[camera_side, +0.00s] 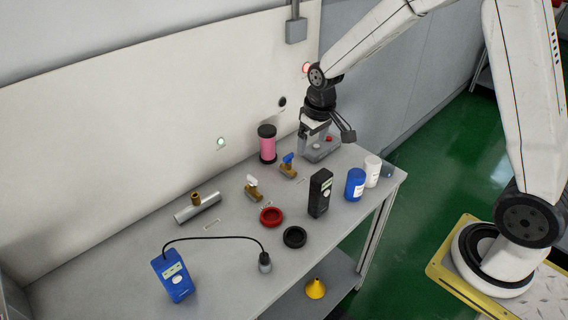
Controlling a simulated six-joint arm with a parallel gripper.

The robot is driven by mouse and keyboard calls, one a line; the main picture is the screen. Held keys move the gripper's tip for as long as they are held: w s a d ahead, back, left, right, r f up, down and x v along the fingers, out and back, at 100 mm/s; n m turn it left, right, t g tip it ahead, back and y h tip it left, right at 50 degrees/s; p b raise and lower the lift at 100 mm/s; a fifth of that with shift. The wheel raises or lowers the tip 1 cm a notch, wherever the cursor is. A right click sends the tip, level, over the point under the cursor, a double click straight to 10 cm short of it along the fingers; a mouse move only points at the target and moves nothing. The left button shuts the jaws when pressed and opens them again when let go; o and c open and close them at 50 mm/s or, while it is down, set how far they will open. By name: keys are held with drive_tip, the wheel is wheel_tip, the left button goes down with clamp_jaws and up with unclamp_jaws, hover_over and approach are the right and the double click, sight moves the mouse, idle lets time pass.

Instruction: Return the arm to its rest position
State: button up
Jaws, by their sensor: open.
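My white arm comes in from the right and bends down over the far right end of the grey workbench (120,268). My gripper (325,138) points down there with its jaws open and spread. It is just above or beside a small grey block with a red spot (326,152). I cannot tell whether they touch. Nothing shows held between the jaws, though part of the space there is hidden.
Near the gripper stand a pink cylinder (267,145), brass valves (253,190), a black meter (320,192), and blue (355,184) and white (372,170) bottles. A blue meter (173,276) has a cabled probe. A wall stands behind; green floor is right.

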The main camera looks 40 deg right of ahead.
drive_tip(key=s+a+t, duration=0.1)
drive_tip(key=s+a, duration=0.1)
drive_tip(key=s, duration=1.3)
drive_tip(key=shift+a+r, duration=0.2)
drive_tip(key=shift+r, duration=0.25)
